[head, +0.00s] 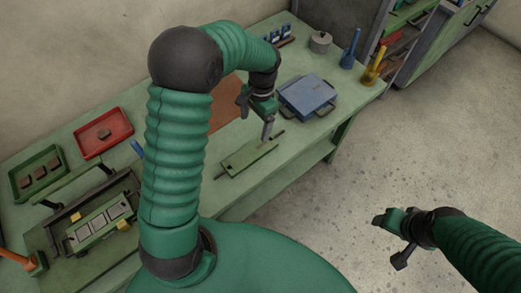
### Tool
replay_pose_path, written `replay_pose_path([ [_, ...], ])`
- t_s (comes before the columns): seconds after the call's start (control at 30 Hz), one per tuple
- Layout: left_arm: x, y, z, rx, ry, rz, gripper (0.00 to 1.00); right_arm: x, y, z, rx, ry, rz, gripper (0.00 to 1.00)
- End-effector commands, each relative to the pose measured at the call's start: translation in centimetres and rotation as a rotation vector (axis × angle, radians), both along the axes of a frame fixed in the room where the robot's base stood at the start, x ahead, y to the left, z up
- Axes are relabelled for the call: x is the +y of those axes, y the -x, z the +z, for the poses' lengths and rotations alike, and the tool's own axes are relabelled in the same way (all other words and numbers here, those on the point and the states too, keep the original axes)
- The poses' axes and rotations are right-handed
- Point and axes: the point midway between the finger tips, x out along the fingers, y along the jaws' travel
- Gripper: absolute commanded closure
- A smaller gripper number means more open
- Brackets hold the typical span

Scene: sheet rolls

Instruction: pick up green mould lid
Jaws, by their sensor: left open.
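The green mould lid (240,160) is a flat green plate with a small grip at each end, lying near the front edge of the green workbench. My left gripper (267,133) points down just above the lid's right half and is open. I cannot tell whether its fingertips touch the lid. My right gripper (388,221) hangs over the floor at the right, away from the bench, and its jaws are too small to read. The mould (100,219) with pale squares in it sits at the bench's left end.
A red tray (126,128) and a green tray (18,178) lie at the left. A blue case (308,94), grey pot (321,41), blue tool (350,52) and yellow tool (372,68) stand at the right. My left arm hides the bench's middle.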

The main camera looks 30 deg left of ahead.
Motion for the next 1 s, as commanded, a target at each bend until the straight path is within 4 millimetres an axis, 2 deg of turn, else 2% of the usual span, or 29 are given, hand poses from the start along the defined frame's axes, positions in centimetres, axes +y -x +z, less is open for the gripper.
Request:
replay_pose_path([
  [0.1, 0.1, 0.5, -3.3, 0.007, 0.002, 0.001, 0.15, 0.0, 0.0, 0.1, 0.0, 0.0, 0.0, 0.37],
  [0.3, 0.4, 1.0, -7.9, 0.005, 0.001, 0.0, 0.15, 0.0, 0.0, 0.2, 0.0, 0.0, 0.0, 0.37],
  [0.47, 0.4, 1.4, -9.5, 0.003, 0.001, 0.001, 0.15, 0.0, 0.0, 0.4, 0.0, 0.0, 0.0, 0.37],
  [0.73, 0.3, 2.4, -13.8, 0.003, 0.001, 0.001, 0.15, 0.0, 0.0, 1.0, 0.0, 0.0, 0.0, 0.37],
  [0.97, 0.4, 2.4, -14.3, -0.001, 0.0, 0.001, 0.15, 0.0, 0.0, 1.0, 0.0, 0.0, 0.0, 0.37],
  [1.0, 0.4, 2.4, -14.3, -0.001, 0.001, 0.001, 0.17, 0.0, 0.0, 1.0, 0.0, 0.0, 0.0, 0.37],
])
